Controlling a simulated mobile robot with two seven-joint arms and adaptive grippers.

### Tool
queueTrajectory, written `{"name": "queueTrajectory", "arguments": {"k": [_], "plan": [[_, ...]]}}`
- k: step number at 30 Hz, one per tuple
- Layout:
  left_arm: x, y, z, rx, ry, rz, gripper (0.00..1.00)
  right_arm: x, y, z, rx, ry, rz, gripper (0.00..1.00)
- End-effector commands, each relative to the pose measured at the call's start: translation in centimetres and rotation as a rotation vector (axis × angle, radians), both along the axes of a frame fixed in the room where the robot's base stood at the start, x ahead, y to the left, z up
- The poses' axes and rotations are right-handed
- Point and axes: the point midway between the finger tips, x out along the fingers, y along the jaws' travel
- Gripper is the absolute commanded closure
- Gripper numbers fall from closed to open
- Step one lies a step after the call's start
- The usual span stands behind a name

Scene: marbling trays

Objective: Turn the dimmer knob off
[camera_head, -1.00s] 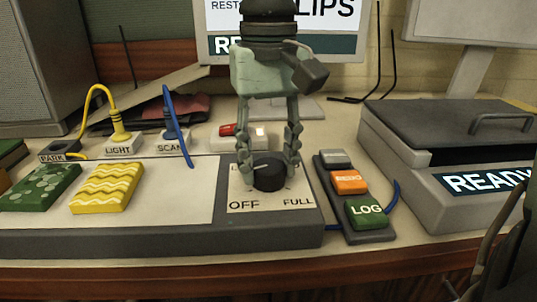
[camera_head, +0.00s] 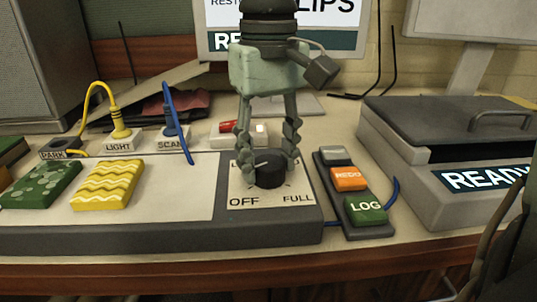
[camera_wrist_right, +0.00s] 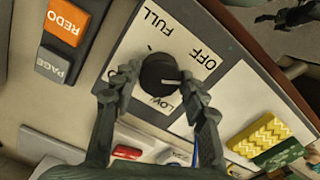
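The black round dimmer knob (camera_head: 270,171) stands on a cream plate (camera_head: 265,201) marked OFF and FULL, on the grey console. It also shows in the right wrist view (camera_wrist_right: 157,73), where LOW is legible too. There its pale pointer mark lies on the side between OFF and LOW. My right gripper (camera_head: 267,160) points down over the knob, one finger on each side. In the right wrist view its fingers (camera_wrist_right: 158,82) stand apart around the knob; the gap looks narrow, and contact is hard to judge.
A button strip (camera_head: 373,231) with REDO and LOG stands right of the console. A READY-labelled lidded box (camera_head: 430,185) is farther right. Yellow (camera_head: 107,185) and green (camera_head: 40,184) patterned blocks are on the left. Yellow and blue cables rise behind them.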

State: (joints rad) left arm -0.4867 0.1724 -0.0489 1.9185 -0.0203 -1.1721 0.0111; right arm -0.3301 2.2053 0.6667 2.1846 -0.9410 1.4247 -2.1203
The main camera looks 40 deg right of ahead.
Motion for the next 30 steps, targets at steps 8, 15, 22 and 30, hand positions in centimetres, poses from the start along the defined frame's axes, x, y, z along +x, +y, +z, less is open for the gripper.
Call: {"name": "queueTrajectory", "arguments": {"k": [8,15,22,30], "plan": [[0.0,0.0,0.0,0.000,0.000,0.000,0.18,0.0,0.0,0.0,0.000,0.000,-0.002,0.39],[0.0,0.1,0.1,0.002,0.000,0.000,0.18,0.1,0.0,0.8,0.002,-0.002,-0.004,0.39],[0.0,0.1,0.1,0.001,0.000,0.000,0.18,0.1,0.0,5.2,-0.001,-0.006,-0.005,0.39],[0.0,0.1,0.1,0.001,0.000,0.000,0.18,0.1,0.0,10.3,0.001,-0.003,-0.003,0.39]]}}
